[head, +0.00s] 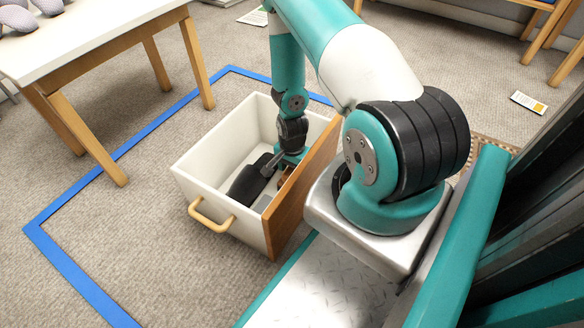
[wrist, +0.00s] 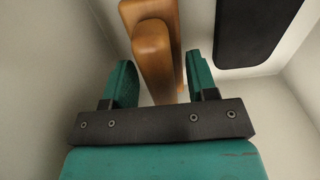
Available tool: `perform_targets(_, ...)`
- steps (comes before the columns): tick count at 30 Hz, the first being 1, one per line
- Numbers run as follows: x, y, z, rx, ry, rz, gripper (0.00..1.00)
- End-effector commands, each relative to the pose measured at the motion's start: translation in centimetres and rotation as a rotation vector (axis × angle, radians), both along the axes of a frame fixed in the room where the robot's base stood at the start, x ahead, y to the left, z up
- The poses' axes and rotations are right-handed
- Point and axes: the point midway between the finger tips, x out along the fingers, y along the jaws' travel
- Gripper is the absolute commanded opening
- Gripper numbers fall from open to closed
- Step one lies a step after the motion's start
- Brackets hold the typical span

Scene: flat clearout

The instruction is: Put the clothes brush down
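The clothes brush (wrist: 155,50) appears as a brown wooden piece in the wrist view, lying low inside the crate. Its near end lies between the fingers of my gripper (wrist: 158,70). The fingers stand apart, with pale crate floor showing beside the brush, and I see no clear grip on it. In the head view my gripper (head: 292,157) is down inside the white crate (head: 198,180), close to its wooden side. The brush is mostly hidden there by my arm and the crate wall.
A black flat object (wrist: 255,30) lies in the crate beside the brush; it also shows in the head view (head: 248,182). The crate has a yellow handle (head: 212,218). A white table (head: 85,38) stands at left. Blue tape (head: 75,275) marks the carpet.

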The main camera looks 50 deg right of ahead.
Motion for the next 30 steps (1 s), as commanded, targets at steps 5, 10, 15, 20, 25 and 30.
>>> perform_targets(5,0.0,0.0,0.1,0.0,0.0,0.0,0.53)
perform_targets(10,0.0,0.0,1.9,0.0,0.0,0.0,0.53)
perform_targets(15,0.0,0.0,5.7,0.0,-0.001,0.0,0.53)
perform_targets(20,0.0,0.0,9.1,-0.001,-0.001,0.0,0.53)
perform_targets(25,0.0,0.0,11.5,0.0,0.0,0.0,0.53)
perform_targets(30,0.0,0.0,12.4,0.0,0.0,0.0,0.53)
